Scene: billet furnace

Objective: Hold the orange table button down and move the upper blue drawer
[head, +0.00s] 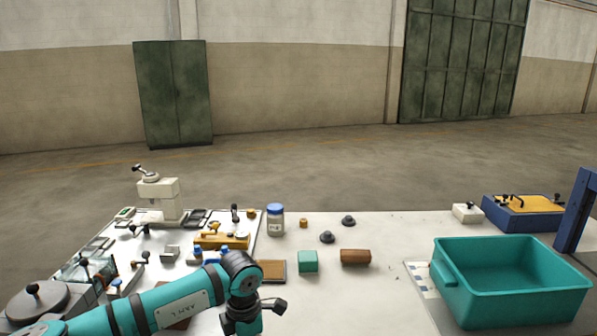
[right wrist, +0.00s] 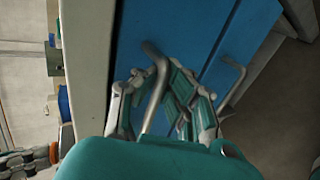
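In the right wrist view, two blue drawer fronts lie side by side. The one against the pale table frame, apparently the upper blue drawer (right wrist: 185,22), has a grey bar handle (right wrist: 152,50). My right gripper (right wrist: 156,75) has its fingers apart on either side of this handle; contact is not clear. In the head view, my left gripper (head: 243,318) points down over the near part of the table, its fingertips hardly visible. I cannot make out the orange table button for certain; a small orange-brown piece (head: 303,223) stands farther back.
The second drawer front (right wrist: 232,45) has its own handle (right wrist: 235,82). Equipment crowds the left side.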

